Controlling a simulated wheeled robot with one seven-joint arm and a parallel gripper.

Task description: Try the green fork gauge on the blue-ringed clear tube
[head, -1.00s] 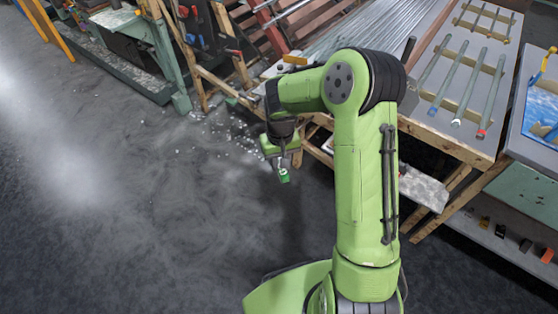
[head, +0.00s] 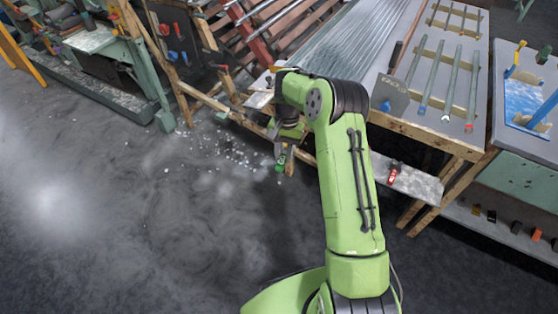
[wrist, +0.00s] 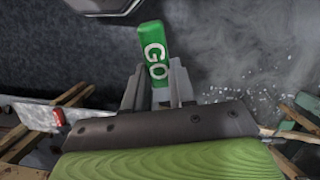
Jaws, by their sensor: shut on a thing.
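My gripper (head: 283,153) hangs over the open floor, left of the tube table. It is shut on the green fork gauge (head: 279,168), which shows only as a small green piece in the head view. In the wrist view the gauge (wrist: 153,42) has "GO" in white letters and sticks out between the fingers (wrist: 158,86); its fork opening cannot be made out. Several tubes lie side by side on the table. One tube (head: 432,76) has a blue mark at its near end and looks like the blue-ringed one. The gripper is well apart from it.
The tubes rest across wooden racks (head: 458,106) on the grey-topped table (head: 400,112). Neighbouring tubes end in white (head: 446,117) and red (head: 468,127). A bench with a blue tray (head: 524,100) stands at right. Pale debris (head: 230,155) lies on the floor.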

